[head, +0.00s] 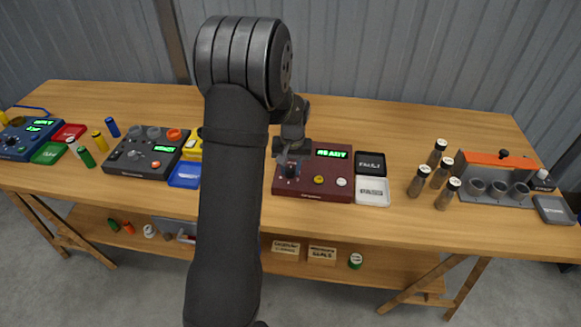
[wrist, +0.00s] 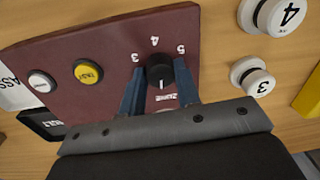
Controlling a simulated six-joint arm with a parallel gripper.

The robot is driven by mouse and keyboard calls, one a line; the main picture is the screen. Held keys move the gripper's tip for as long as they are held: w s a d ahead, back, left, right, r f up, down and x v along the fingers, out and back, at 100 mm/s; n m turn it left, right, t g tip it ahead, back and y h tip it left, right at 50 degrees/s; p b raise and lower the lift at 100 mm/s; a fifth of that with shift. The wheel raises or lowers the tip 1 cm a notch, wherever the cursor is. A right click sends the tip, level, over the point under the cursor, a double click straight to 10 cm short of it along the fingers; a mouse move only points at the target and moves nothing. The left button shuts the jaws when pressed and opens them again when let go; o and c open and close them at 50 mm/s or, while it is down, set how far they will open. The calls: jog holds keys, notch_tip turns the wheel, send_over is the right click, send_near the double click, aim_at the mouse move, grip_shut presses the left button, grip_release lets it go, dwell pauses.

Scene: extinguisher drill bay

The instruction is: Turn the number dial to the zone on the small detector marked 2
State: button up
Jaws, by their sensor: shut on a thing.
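The number dial (wrist: 160,71) is a black knob on the dark red panel (wrist: 85,45); the panel is also in the head view (head: 313,193). Marks that look like 3, 4 and 5 show around the dial, and its white pointer line appears to lie toward the 4. My gripper (wrist: 160,86) is shut on the dial, a finger on each side; it also shows in the head view (head: 291,165).
The panel has a green READY display (head: 331,154), a yellow button (head: 318,180) and a white button (head: 341,182). Black (head: 370,156) and white (head: 372,198) trays stand at its right. Several dark bottles stand farther right. My arm hides the table left of the panel.

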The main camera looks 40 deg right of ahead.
aim_at(292, 171)
jog(key=m, duration=1)
jog(key=shift+m, duration=0.4)
dwell(0.4)
jog(key=o, duration=1)
jog(key=shift+r, duration=0.15)
jog(key=r, duration=1.1)
jog(key=s+r, duration=0.1)
jog(key=r, duration=0.5)
jog(key=shift+a+r, duration=0.1)
